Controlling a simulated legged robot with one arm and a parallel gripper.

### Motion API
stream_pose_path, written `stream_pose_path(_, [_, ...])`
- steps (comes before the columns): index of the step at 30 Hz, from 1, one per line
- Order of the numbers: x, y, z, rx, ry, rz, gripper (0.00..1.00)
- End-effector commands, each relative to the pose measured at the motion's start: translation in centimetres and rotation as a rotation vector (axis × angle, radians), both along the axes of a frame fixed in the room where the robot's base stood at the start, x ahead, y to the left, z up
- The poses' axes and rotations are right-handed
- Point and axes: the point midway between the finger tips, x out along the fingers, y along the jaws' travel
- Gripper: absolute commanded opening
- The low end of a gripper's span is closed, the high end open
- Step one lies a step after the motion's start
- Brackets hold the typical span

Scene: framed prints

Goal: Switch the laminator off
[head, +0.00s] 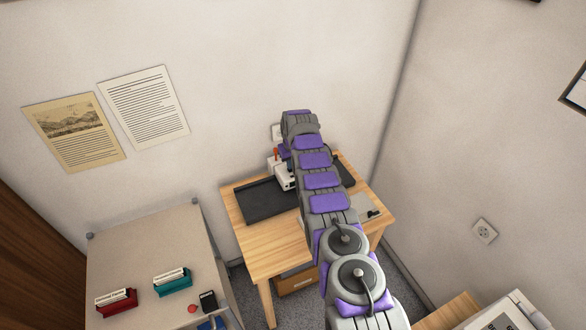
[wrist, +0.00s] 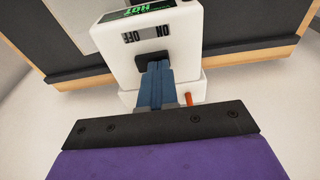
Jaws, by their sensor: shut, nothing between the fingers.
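The white laminator (head: 284,179) stands on the wooden table, partly hidden behind my arm in the head view. In the wrist view the laminator (wrist: 200,50) fills the upper middle, with a green-lit display reading HOT (wrist: 140,12). Its OFF and ON labels (wrist: 148,34) appear upside down, OFF left and ON right. A black switch piece (wrist: 140,61) sits by the labels; its setting is unclear. My gripper (wrist: 155,68) is shut and empty, its blue fingertips at the black piece; I cannot tell if they touch. An orange-red lever (wrist: 188,98) is just right of the fingers.
A grey-topped table (head: 150,245) with red and teal card holders stands at left. Walls close off the back and right.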

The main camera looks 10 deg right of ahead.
Motion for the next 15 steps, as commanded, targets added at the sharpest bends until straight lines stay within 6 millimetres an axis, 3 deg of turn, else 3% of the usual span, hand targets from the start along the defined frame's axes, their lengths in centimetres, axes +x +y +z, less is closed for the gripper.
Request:
stream_pose_path(7, [-0.1, 0.0, 0.0, -0.001, 0.007, -0.001, 0.0])
stream_pose_path(15, [-0.2, 0.0, 2.1, 0.0, 0.003, 0.0, 0.0])
